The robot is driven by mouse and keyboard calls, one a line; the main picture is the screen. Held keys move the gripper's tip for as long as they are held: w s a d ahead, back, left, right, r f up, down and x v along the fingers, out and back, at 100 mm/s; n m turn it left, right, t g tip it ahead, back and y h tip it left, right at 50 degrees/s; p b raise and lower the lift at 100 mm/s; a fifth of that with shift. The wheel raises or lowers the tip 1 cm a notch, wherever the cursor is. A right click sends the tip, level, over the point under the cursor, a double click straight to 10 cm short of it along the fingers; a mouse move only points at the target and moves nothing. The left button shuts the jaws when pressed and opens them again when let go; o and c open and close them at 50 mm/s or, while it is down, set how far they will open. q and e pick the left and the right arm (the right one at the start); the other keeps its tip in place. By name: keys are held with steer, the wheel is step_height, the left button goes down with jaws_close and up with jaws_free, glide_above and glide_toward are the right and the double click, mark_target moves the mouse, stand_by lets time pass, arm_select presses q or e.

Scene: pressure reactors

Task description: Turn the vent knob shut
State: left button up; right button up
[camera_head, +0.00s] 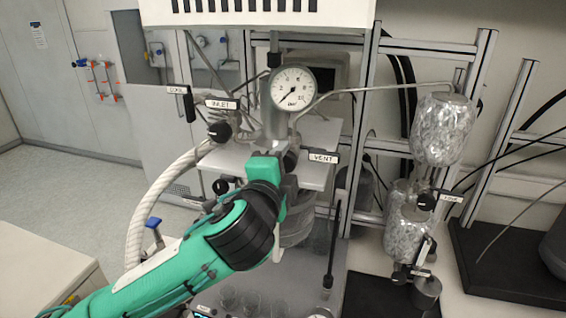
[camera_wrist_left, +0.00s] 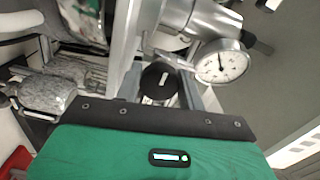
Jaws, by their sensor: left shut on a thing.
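The vent knob (camera_head: 291,160) is a small black knob beside the "VENT" label (camera_head: 323,157), below the round pressure gauge (camera_head: 293,88). My left gripper (camera_head: 285,168) reaches it from the front. The green and black wrist hides most of the fingers in the head view. In the left wrist view the black round knob (camera_wrist_left: 158,81) with a white mark sits between the fingers of my left gripper (camera_wrist_left: 163,88), which is shut on it. The gauge also shows in the left wrist view (camera_wrist_left: 222,63). My right gripper is not in view.
An inlet knob (camera_head: 219,131) with its label is left of the gauge. A white braided hose (camera_head: 150,205) curves down at the left. Foil-wrapped vessels (camera_head: 443,128) hang on the metal frame at the right. Thin metal tubes run close above the gripper.

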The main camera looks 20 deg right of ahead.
arm_select(q)
steer(key=shift+f, duration=0.1)
steer(key=o, duration=1)
steer(key=shift+c, duration=0.2)
steer(key=b+v, duration=0.6)
steer(key=v, duration=0.7)
steer(key=shift+s+a, duration=0.25)
steer(key=shift+s, duration=0.1)
